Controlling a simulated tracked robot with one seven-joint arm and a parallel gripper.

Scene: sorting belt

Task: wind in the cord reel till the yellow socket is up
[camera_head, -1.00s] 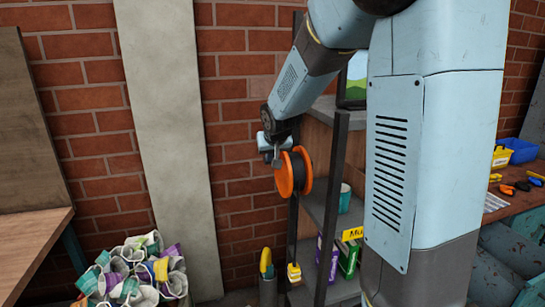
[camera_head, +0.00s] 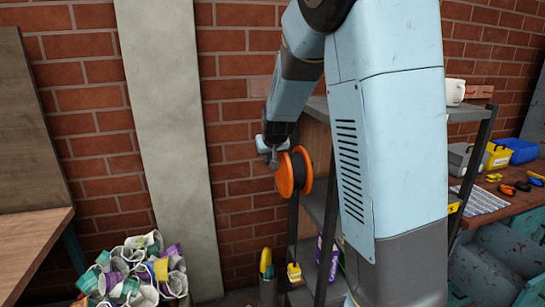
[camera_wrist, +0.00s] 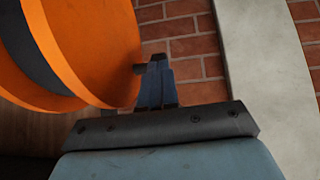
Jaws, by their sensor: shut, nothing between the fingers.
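The cord reel (camera_head: 284,174) has orange flanges with dark cord between them and is mounted at the side of the shelf unit. A yellow socket-like piece (camera_head: 294,272) is low beneath the reel, by the lower shelf; I cannot make out the cord leading to it. My gripper (camera_head: 273,162) is at the reel's left face, near its upper edge. In the wrist view my gripper (camera_wrist: 157,80) is shut, its fingers beside the orange reel flange (camera_wrist: 95,45).
A brick wall and a pale pillar (camera_head: 165,130) stand behind. A heap of cups (camera_head: 130,275) lies at lower left, beside a wooden bench (camera_head: 30,240). The shelf unit's dark post (camera_head: 328,240) is right of the reel. A workbench with a blue bin (camera_head: 522,151) is at right.

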